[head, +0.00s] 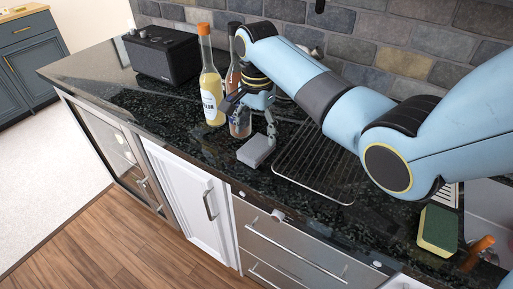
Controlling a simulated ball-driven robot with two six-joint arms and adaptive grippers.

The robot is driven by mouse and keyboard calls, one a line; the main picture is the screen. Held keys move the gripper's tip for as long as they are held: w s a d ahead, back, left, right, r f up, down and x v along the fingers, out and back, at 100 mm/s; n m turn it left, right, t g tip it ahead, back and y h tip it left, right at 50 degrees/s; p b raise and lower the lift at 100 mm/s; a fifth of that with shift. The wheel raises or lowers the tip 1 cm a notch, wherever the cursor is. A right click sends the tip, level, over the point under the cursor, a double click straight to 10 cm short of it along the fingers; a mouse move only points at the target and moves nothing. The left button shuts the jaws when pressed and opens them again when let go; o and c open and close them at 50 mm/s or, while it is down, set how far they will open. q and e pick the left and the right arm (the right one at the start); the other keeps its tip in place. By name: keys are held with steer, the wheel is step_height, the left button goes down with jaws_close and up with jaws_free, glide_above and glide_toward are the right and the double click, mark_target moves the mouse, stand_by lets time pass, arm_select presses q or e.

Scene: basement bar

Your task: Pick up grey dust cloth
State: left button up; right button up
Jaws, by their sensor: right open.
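The grey dust cloth (256,151) appears as a small folded, light grey block lying on the dark stone counter, near its front edge. My right gripper (254,125) hangs from the blue arm that comes in from the right. It is open and just above and behind the cloth, with one finger close to the cloth's right side. Whether that finger touches the cloth I cannot tell. My left gripper does not show.
A yellow bottle (211,90) and a darker bottle (233,72) stand close left of the gripper. A wire rack (318,165) lies right of the cloth. A black speaker (161,55) stands far left. A green-yellow sponge (438,229) is at lower right. Bare counter (178,128) extends left.

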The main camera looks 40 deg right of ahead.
mark_target(258, 144)
steer(key=f, duration=0.4)
steer(key=shift+s+p, duration=0.25)
steer(key=shift+p, duration=0.05)
steer(key=shift+f, duration=0.5)
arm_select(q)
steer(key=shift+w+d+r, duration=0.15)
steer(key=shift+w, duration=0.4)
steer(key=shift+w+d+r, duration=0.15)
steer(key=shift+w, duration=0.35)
arm_select(e)
steer(key=shift+c, duration=1)
steer(key=c, duration=0.7)
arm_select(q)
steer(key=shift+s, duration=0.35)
arm_select(e)
steer(key=shift+c, duration=0.2)
